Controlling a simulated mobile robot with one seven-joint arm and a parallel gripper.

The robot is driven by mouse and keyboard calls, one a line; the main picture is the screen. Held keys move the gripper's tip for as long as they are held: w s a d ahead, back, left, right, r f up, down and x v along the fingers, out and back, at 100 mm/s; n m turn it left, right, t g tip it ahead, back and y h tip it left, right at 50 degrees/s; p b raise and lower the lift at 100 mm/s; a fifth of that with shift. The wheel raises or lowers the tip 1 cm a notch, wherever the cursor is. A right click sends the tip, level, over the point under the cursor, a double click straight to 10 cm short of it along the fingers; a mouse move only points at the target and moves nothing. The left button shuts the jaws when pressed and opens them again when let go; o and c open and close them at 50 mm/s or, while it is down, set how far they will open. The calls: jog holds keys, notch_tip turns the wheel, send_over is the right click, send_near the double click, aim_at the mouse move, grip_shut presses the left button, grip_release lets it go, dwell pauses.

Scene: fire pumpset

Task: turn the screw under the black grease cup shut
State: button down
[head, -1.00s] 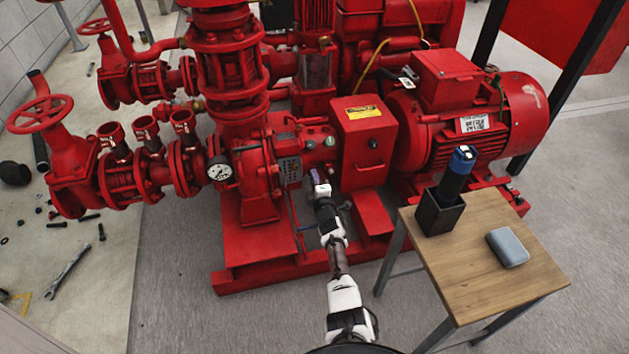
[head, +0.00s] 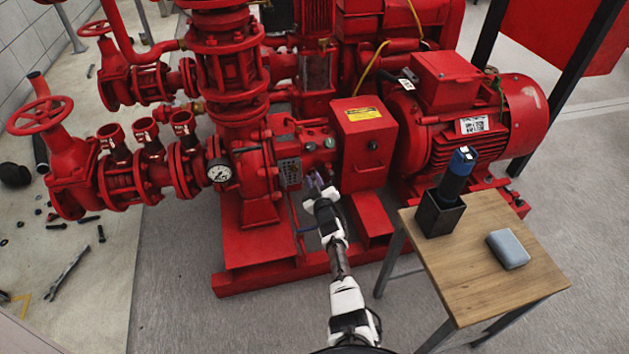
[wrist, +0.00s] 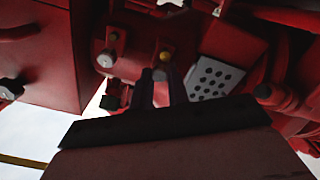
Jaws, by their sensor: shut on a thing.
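My gripper (head: 315,182) is at the red pump's bearing housing, between the dotted metal plate (head: 290,172) and the red guard box. In the wrist view my gripper's two dark fingers (wrist: 161,88) are closed around a small grey end, which appears to be the screw (wrist: 160,74). A brass-yellow fitting (wrist: 165,56) sits right beside it. A small black piece (wrist: 112,100), possibly the grease cup, is apart to the left of the fingers. The fingers and shadow hide most of the screw, so I cannot tell how far it is turned.
The red guard box (head: 363,150) stands close to the right of my gripper. The red base frame (head: 270,275) lies below. A wooden table (head: 500,285) with a black holder (head: 440,215) and a grey case (head: 508,249) stands right of my arm.

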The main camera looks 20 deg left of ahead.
jog(key=shift+w+r+m, duration=0.1)
jog(key=shift+m, duration=1.5)
jog(key=c, duration=1.3)
grip_release()
jog(key=shift+c, duration=0.2)
jog(key=shift+s, duration=0.2)
